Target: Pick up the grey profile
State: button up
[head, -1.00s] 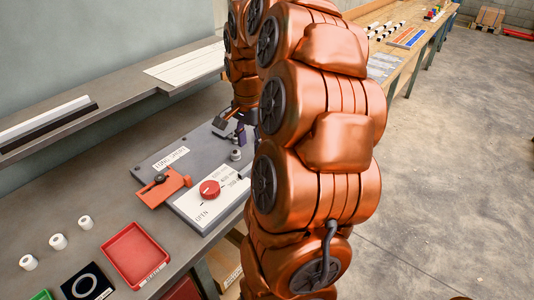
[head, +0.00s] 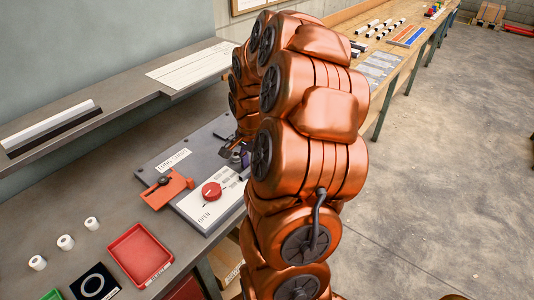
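I cannot pick out the grey profile for certain. A long pale bar (head: 48,120) and a long black bar (head: 58,131) lie side by side on the wall shelf at the left. My orange arm rises through the middle of the head view and bends down over the back of the grey fixture plate (head: 205,147). My gripper is largely hidden behind the arm near the plate's right side. Small dark grey and purple parts show there, and I cannot tell which belong to the gripper. Its fingers cannot be made out.
The plate carries a red clamp (head: 166,188) and a red knob (head: 211,192). A red tray (head: 141,256) and several white rollers (head: 66,242) are on the front bench. A wooden bench (head: 405,50) with small parts runs along the back right. Floor at right is clear.

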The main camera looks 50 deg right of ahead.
grip_shut()
dwell(0.3)
jog(key=shift+r, duration=0.1)
